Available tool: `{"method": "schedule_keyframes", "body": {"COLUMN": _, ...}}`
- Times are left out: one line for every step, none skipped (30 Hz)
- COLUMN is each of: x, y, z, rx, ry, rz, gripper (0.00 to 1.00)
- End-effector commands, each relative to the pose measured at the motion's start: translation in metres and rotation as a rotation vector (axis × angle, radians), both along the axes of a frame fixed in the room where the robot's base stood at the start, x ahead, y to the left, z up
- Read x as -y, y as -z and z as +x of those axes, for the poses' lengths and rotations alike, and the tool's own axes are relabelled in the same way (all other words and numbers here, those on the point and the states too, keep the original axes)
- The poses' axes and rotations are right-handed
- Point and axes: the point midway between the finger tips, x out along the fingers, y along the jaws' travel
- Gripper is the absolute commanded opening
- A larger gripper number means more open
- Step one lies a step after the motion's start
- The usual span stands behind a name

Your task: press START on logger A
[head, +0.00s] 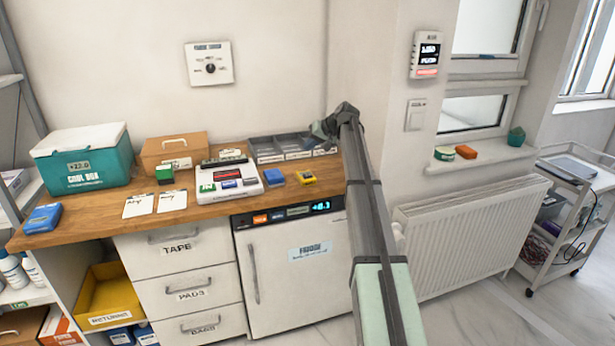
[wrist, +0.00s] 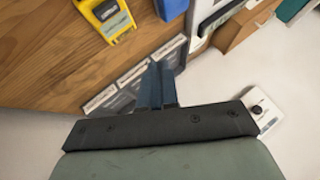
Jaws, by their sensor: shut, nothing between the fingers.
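No label reading logger A is legible, so I cannot tell which device it is. Small handheld devices lie on the wooden counter: a yellow one (head: 306,177), a blue one (head: 276,177) left of it, and another blue one (head: 44,218) at the far left end. The yellow device also shows at the top of the wrist view (wrist: 110,18), with part of a blue one (wrist: 172,8) beside it. My gripper (head: 318,130) is shut and empty, above the right end of the grey compartment tray (head: 265,151). In the wrist view its fingertips (wrist: 157,72) are apart from the yellow device.
A white machine (head: 240,187) with coloured buttons stands mid-counter, with paper sheets (head: 139,204) to its left. A cardboard box (head: 175,146) and a teal cool box (head: 84,160) stand behind. A dial box (head: 209,76) is on the wall. The counter's front strip is mostly clear.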

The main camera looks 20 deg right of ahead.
Motion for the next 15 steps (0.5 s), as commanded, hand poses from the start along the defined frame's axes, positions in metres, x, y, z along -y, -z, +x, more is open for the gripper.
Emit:
{"method": "schedule_keyframes", "body": {"x": 0.0, "y": 0.002, "z": 0.0, "rx": 0.0, "ry": 0.0, "rz": 0.0, "gripper": 0.0}}
{"method": "schedule_keyframes", "body": {"x": 0.0, "y": 0.003, "z": 0.0, "rx": 0.0, "ry": 0.0, "rz": 0.0, "gripper": 0.0}}
{"method": "schedule_keyframes", "body": {"x": 0.0, "y": 0.006, "z": 0.0, "rx": 0.0, "ry": 0.0, "rz": 0.0, "gripper": 0.0}}
{"method": "schedule_keyframes", "body": {"x": 0.0, "y": 0.007, "z": 0.0, "rx": 0.0, "ry": 0.0, "rz": 0.0, "gripper": 0.0}}
{"method": "schedule_keyframes", "body": {"x": 0.0, "y": 0.009, "z": 0.0, "rx": 0.0, "ry": 0.0, "rz": 0.0, "gripper": 0.0}}
{"method": "schedule_keyframes", "body": {"x": 0.0, "y": 0.013, "z": 0.0, "rx": 0.0, "ry": 0.001, "rz": 0.001, "gripper": 0.0}}
{"method": "schedule_keyframes", "body": {"x": 0.0, "y": 0.015, "z": 0.0, "rx": 0.0, "ry": 0.001, "rz": 0.001, "gripper": 0.0}}
{"method": "schedule_keyframes", "body": {"x": 0.0, "y": 0.018, "z": -0.001, "rx": 0.0, "ry": 0.001, "rz": 0.001, "gripper": 0.0}}
{"method": "schedule_keyframes", "body": {"x": 0.0, "y": 0.023, "z": -0.001, "rx": -0.001, "ry": 0.0, "rz": 0.001, "gripper": 0.0}}
{"method": "schedule_keyframes", "body": {"x": 0.0, "y": 0.026, "z": -0.001, "rx": -0.002, "ry": 0.001, "rz": 0.001, "gripper": 0.0}}
{"method": "schedule_keyframes", "body": {"x": 0.0, "y": 0.029, "z": -0.001, "rx": -0.003, "ry": 0.0, "rz": 0.001, "gripper": 0.0}}
{"method": "schedule_keyframes", "body": {"x": 0.0, "y": 0.034, "z": -0.001, "rx": -0.003, "ry": 0.0, "rz": 0.001, "gripper": 0.0}}
{"method": "schedule_keyframes", "body": {"x": 0.0, "y": 0.037, "z": -0.001, "rx": -0.001, "ry": 0.0, "rz": 0.001, "gripper": 0.0}}
{"method": "schedule_keyframes", "body": {"x": 0.0, "y": 0.041, "z": -0.001, "rx": -0.001, "ry": 0.0, "rz": 0.001, "gripper": 0.0}}
{"method": "schedule_keyframes", "body": {"x": 0.0, "y": 0.045, "z": -0.001, "rx": 0.0, "ry": 0.001, "rz": 0.001, "gripper": 0.0}}
